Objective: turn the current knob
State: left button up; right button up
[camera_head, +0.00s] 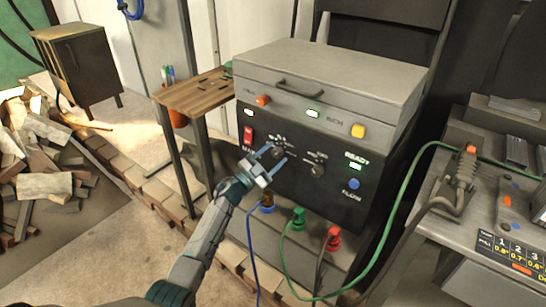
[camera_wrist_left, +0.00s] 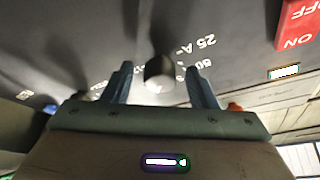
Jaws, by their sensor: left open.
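The current knob (camera_head: 277,151) is a small dark round knob on the black front panel of a grey machine (camera_head: 330,80). In the left wrist view the knob (camera_wrist_left: 158,73) stands out from the panel, with an amp scale printed beside it. My left gripper (camera_head: 278,154) is at the panel, open, with one finger on each side of the knob. In the left wrist view its fingers (camera_wrist_left: 160,82) show gaps to the knob on both sides. My right gripper is not in view.
A second knob (camera_head: 318,170) sits to the right on the panel. A red ON/OFF switch (camera_head: 248,135) is to the left. Blue, green and red cable plugs (camera_head: 299,218) stick out below. A wooden side table (camera_head: 195,92) stands left of the machine.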

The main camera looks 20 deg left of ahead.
pick_arm(q)
jog(key=v, duration=1)
jog(key=shift+s+a+f, duration=0.15)
jog(key=shift+s+f, duration=0.05)
jog(key=shift+s, duration=0.1)
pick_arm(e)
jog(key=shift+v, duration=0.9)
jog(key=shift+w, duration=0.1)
